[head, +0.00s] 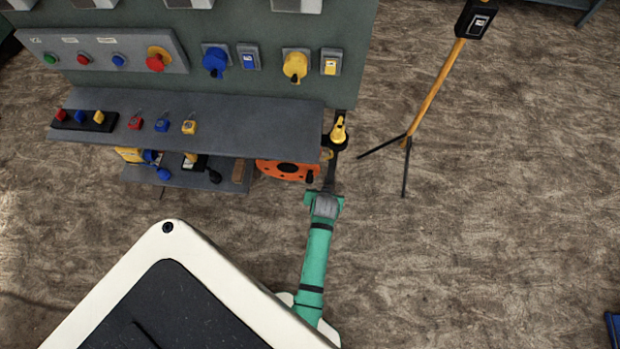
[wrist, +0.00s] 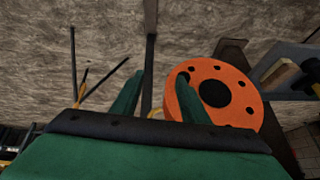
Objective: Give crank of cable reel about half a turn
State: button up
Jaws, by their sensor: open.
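The cable reel is an orange disc with dark holes, partly under the grey shelf in the head view (head: 284,170). In the wrist view the reel (wrist: 238,88) fills the right of centre, with a large dark hub. A small dark knob, seemingly the crank handle (head: 310,177), shows at its right side in the head view. My gripper (head: 325,194) is just right of and nearer than the knob. In the wrist view my gripper (wrist: 158,84) has its green fingers apart, nothing seen between them but a dark bar behind. The right finger overlaps the reel and hides part of its left side; contact cannot be told.
The control panel (head: 130,50) with switches stands behind the grey shelf (head: 240,120). A yellow-topped item (head: 338,132) sits at the shelf's right end. A tripod with an orange pole (head: 432,95) stands to the right.

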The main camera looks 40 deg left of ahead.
jog(key=g, duration=0.2)
send_near(310, 179)
jog(key=f, duration=0.2)
jog(key=shift+n, duration=0.4)
jog(key=shift+w+a+x, duration=0.15)
jog(key=shift+a+x, duration=0.05)
jog(key=shift+x, duration=1.65)
jog(key=shift+w+a+x, duration=0.15)
jog(key=shift+a+x, duration=0.05)
jog(key=shift+x, duration=1.65)
jog(key=shift+r, duration=0.2)
jog(key=shift+c, duration=0.3)
grip_shut()
